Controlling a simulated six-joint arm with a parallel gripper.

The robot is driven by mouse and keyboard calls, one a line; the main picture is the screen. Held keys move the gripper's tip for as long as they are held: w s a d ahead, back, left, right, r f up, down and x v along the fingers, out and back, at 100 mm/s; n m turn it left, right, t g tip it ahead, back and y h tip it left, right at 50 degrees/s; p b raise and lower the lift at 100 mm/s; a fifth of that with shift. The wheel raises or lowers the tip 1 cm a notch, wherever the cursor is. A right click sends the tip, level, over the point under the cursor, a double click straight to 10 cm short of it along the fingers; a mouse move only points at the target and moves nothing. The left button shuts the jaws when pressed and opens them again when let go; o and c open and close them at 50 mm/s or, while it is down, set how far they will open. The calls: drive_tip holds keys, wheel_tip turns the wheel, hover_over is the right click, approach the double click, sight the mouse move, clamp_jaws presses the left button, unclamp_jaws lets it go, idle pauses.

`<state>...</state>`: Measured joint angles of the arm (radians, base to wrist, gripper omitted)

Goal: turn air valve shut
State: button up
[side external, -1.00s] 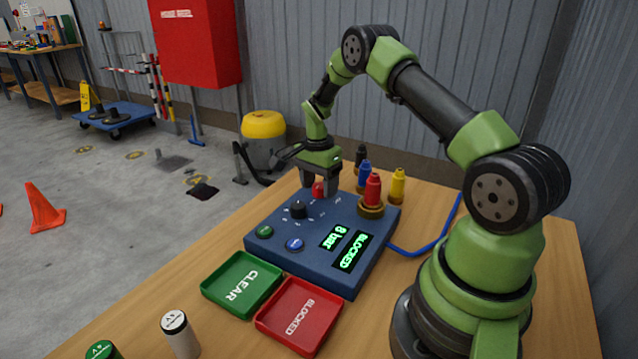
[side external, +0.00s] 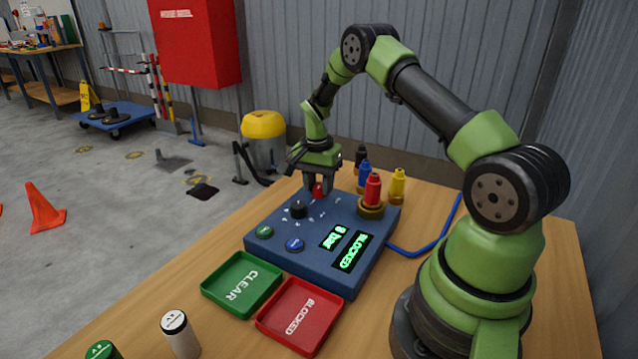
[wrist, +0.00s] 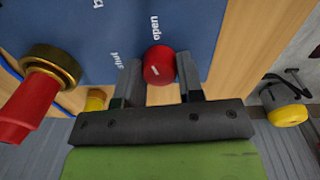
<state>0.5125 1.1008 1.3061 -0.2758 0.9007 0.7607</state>
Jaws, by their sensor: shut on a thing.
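The red air valve knob (wrist: 158,64) sits at the far end of the blue panel (side external: 270,222), and shows in the side view (side external: 318,189) partly hidden by a finger. My gripper (side external: 319,187) points down over it. In the wrist view my two fingers (wrist: 159,72) stand either side of the knob, shut on it. The word "open" is printed beside the knob and "shut" lies to its left. A small white mark shows on the knob; which word it points to I cannot tell. The panel's displays read "8 bar" and "BLOCKED".
A red nozzle in a brass collar (side external: 371,205) stands right of the knob, with blue, yellow and black bottle-like pieces (side external: 397,186) behind. A black dial (side external: 298,209) and two buttons are on the panel. Green (side external: 240,284) and red (side external: 300,317) trays lie in front.

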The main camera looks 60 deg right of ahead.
sight(318, 186)
drive_tip(key=n, duration=1.1)
drive_tip(key=shift+s, duration=0.1)
drive_tip(key=shift+n+h, duration=0.3)
drive_tip(key=shift+n, duration=1.5)
drive_tip(key=o, duration=0.9)
drive_tip(key=r, duration=1)
drive_tip(key=shift+a, duration=0.25)
drive_tip(key=shift+t, duration=0.3)
